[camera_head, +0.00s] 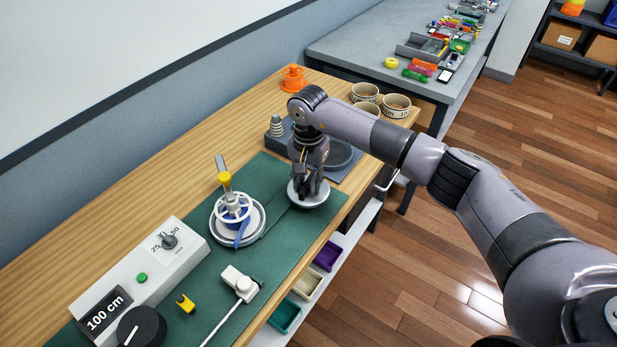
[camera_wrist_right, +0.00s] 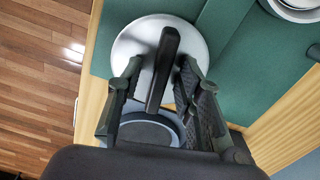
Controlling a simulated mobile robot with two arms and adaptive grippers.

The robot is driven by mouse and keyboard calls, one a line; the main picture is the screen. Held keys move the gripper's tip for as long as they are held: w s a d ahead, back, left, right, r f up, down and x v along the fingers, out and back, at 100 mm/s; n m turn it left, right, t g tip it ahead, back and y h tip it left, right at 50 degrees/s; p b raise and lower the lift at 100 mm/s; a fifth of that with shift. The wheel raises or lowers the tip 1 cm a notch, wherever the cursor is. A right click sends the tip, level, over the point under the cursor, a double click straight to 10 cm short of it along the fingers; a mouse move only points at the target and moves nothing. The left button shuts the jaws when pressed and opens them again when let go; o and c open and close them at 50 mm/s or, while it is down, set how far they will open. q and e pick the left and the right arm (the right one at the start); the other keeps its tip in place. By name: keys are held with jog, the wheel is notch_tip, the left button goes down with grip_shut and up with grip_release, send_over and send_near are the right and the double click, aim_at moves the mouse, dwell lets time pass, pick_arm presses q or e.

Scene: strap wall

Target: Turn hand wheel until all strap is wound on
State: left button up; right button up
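My right gripper (camera_head: 308,190) points down over a round pale disc (camera_head: 309,201) on the green mat. In the right wrist view, a black bar-shaped handle (camera_wrist_right: 163,70) stands above this pale disc (camera_wrist_right: 205,55). The two fingers of my right gripper (camera_wrist_right: 160,82) are apart on either side of the handle; a gap shows on the left, contact on the right is unclear. To the left stands a white spoked wheel (camera_head: 232,208) with a yellow knob (camera_head: 225,179), on a round plate. A short blue strap piece (camera_head: 240,238) hangs at its front. My left gripper is out of view.
A control box (camera_head: 141,278) with a "100 cm" display is at the lower left. A white device with a rod (camera_head: 240,284) and a yellow clip (camera_head: 185,303) lie on the mat. Grey blocks and bowls (camera_head: 396,106) stand behind my arm. Coloured bins hang below the front edge.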

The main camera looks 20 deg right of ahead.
jog(key=shift+c, duration=0.4)
grip_shut()
